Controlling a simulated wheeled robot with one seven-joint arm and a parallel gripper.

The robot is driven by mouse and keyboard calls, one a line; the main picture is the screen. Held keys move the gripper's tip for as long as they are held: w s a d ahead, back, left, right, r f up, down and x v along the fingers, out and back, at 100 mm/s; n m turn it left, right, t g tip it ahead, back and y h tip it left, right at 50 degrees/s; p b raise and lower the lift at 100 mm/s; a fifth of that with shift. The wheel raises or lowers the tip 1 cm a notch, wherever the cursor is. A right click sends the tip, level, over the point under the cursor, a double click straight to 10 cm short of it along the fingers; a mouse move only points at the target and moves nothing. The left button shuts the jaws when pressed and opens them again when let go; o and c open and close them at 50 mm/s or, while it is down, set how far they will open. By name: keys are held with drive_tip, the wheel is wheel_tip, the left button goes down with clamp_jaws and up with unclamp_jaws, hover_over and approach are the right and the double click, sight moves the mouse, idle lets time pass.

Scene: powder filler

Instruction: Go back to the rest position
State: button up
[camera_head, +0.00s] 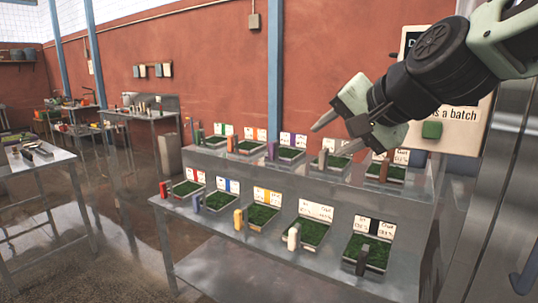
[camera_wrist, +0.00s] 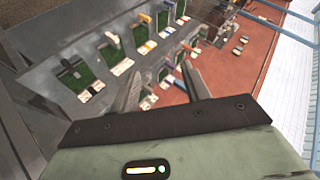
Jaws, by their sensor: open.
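My gripper (camera_head: 331,136) is at the upper right in the head view, raised in the air above the upper shelf of the metal stand. Its two fingers are spread apart with nothing between them. In the wrist view my gripper (camera_wrist: 160,82) also shows its fingers apart and empty, with the stand and its trays beyond. The fingers look clear of everything.
A two-tier metal stand (camera_head: 200,244) holds several green-filled trays (camera_head: 310,232) with labels and small coloured blocks. A sign (camera_head: 455,115) hangs on the red wall. A metal table (camera_head: 38,163) stands at left. The floor (camera_head: 100,240) between is clear.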

drive_tip(key=s+a+f+n+g+h, duration=0.1)
drive_tip(key=s+a+f+n+g, duration=0.2)
drive_tip(key=s+f+n+g, duration=0.75)
drive_tip(key=s+d+f+n+t+h+b, duration=0.1)
drive_tip(key=s+d+f+h, duration=0.3)
drive_tip(key=s+f, duration=0.9)
drive_tip(key=shift+s+d+n, duration=0.7)
drive_tip(key=shift+s+n, duration=0.15)
drive_tip(key=shift+s, duration=0.25)
